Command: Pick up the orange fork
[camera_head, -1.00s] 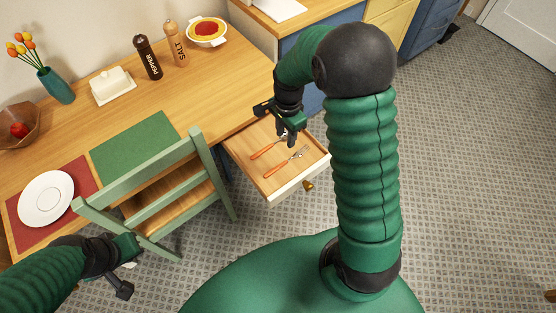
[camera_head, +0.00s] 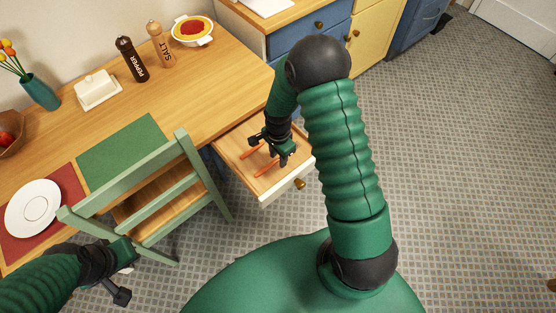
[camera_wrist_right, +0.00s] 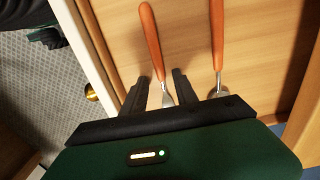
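Two utensils with orange handles lie in the open drawer (camera_head: 234,162). The one nearer the drawer front, the orange fork (camera_head: 266,169), also shows in the right wrist view (camera_wrist_right: 151,38); its metal end is mostly hidden by my gripper. The other orange-handled utensil (camera_head: 254,149) lies beside it, outside the fingers, at right in the wrist view (camera_wrist_right: 217,35). My right gripper (camera_wrist_right: 160,76) is open, pointing down into the drawer, with one finger on each side of the fork's neck; I cannot tell whether they touch. My left gripper (camera_head: 120,275) is at lower left, away from the drawer.
The drawer's front wall with its brass knob (camera_head: 300,184) is close to the right gripper. A green chair (camera_head: 150,200) stands left of the drawer. The table (camera_head: 200,90) holds a plate (camera_head: 33,207), butter dish (camera_head: 97,90), pepper mill (camera_head: 131,60), salt mill (camera_head: 161,45) and pie dish (camera_head: 192,30).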

